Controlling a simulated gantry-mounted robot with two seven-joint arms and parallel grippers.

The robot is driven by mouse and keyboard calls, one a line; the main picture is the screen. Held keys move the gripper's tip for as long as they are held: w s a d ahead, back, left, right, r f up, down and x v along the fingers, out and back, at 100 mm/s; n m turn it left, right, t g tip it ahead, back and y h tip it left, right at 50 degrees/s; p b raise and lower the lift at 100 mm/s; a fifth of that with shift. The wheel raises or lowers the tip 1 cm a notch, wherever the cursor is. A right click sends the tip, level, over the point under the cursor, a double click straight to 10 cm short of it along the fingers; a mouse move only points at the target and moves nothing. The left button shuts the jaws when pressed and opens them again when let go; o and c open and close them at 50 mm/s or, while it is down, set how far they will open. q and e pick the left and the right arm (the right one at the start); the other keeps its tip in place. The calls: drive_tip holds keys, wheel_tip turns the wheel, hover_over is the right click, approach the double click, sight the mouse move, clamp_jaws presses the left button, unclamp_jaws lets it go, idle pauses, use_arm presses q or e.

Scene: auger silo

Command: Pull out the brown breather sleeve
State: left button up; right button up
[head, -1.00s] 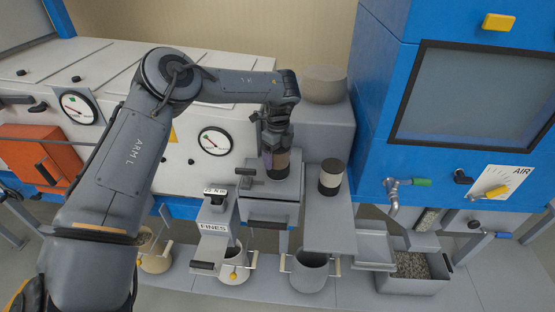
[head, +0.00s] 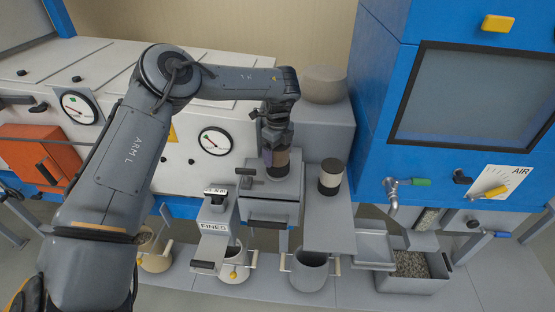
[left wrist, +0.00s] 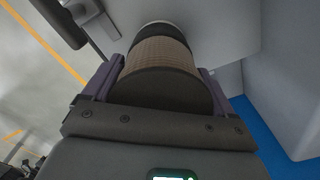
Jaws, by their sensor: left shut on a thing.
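The brown breather sleeve (head: 282,157) is upright over the grey box-shaped housing (head: 285,187) in the head view. My left gripper (head: 273,155) is above that housing and shut on the sleeve. In the left wrist view the sleeve (left wrist: 160,58) is a ribbed brown cylinder between my two purple fingers (left wrist: 158,85). A black band and a pale ring (left wrist: 163,25) show at its far end. Whether its lower end is still inside the housing I cannot tell. My right gripper is not in view.
A lever with a black grip (head: 245,172) sits left of the sleeve. The white panel with gauges (head: 214,141) is behind, and the blue cabinet (head: 370,75) is at right.

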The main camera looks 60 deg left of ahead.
use_arm(q)
drive_tip(key=shift+r, duration=0.1)
drive_tip(key=shift+r+p, duration=0.65)
drive_tip(key=shift+r, duration=0.3)
drive_tip(key=shift+r+p, duration=1.2)
drive_tip(key=shift+r, duration=1)
drive_tip(key=shift+a, duration=0.1)
